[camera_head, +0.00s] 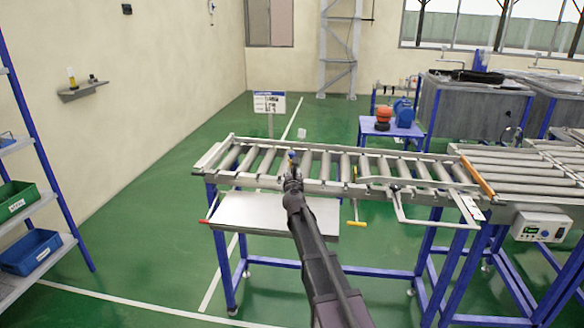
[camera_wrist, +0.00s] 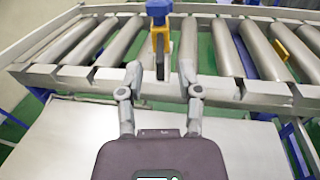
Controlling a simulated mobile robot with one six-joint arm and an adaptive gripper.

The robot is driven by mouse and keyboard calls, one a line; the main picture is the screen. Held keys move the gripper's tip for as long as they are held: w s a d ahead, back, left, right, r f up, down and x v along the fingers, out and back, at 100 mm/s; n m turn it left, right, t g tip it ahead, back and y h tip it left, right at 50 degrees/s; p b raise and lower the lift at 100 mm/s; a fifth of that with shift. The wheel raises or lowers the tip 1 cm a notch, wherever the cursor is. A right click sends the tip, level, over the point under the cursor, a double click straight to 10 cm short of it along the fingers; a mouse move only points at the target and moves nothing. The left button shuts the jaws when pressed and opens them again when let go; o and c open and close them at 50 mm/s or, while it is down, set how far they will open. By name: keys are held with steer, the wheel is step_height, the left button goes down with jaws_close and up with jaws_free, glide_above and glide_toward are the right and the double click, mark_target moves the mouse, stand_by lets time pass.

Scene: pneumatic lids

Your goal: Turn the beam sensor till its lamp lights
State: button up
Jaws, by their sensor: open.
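The beam sensor is a small blue body (camera_wrist: 158,10) on a yellow bracket (camera_wrist: 160,45), at the roller conveyor's near rail in the wrist view. In the head view only its blue top (camera_head: 291,155) shows above my gripper (camera_head: 290,176). In the wrist view my gripper (camera_wrist: 160,72) is open and empty. Its two fingers stand left and right of the line to the sensor, with the sensor beyond the tips. I see no gripped part. No lit lamp can be made out on the sensor.
The roller conveyor (camera_head: 340,167) runs across, with a flat metal shelf (camera_head: 262,212) below its near side. A bent metal handle (camera_head: 440,220) juts out at the right, near a control box (camera_head: 541,226). A small pale piece (camera_head: 302,132) stands at the far rail.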

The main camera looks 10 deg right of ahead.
steer(key=shift+w+d, duration=0.2)
steer(key=shift+w, duration=1.05)
steer(key=shift+w+d, duration=0.15)
steer(key=shift+w, duration=1.1)
steer(key=shift+c, duration=0.2)
jaws_close()
